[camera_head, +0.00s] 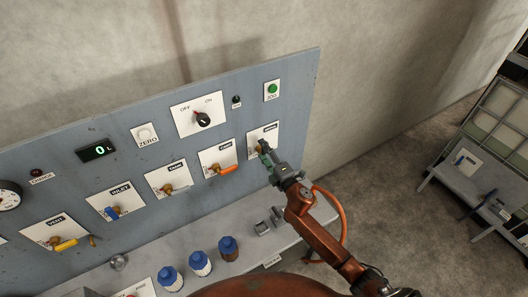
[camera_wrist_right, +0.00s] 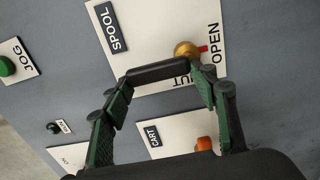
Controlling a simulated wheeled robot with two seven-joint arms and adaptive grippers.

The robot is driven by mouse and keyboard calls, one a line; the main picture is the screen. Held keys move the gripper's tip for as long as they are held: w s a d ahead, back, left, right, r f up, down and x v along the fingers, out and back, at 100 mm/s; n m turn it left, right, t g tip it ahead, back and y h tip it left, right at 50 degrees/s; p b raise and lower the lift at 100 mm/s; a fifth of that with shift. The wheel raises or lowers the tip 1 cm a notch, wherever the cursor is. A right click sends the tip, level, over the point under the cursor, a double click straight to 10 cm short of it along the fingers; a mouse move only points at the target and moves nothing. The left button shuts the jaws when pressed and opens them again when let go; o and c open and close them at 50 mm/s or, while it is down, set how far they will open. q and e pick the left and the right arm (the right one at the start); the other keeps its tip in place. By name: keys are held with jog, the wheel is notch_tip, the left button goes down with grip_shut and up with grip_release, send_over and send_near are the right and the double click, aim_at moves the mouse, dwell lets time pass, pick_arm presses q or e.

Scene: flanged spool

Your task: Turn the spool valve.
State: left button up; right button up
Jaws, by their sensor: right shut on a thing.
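The spool valve sits on a white plate (camera_head: 256,137) at the right end of the panel's valve row. In the right wrist view, its plate (camera_wrist_right: 150,32) reads SPOOL and OPEN, with another word partly hidden. Its brass hub (camera_wrist_right: 185,49) has a red mark beside it, near OPEN. A black handle (camera_wrist_right: 157,71) lies below and left of the hub, between my fingers. My right gripper (camera_head: 265,156) is at the valve and shut on this handle; it also shows in the right wrist view (camera_wrist_right: 160,86). It hides much of the valve in the head view. My left gripper is not in view.
The cart valve, with an orange handle (camera_head: 227,169), is just left of the spool valve. The green jog button (camera_head: 272,90) is above right. A grey rack (camera_head: 458,193) stands far right.

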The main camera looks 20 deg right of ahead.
dwell(0.4)
jog(key=o, duration=1.7)
jog(key=v, duration=1.2)
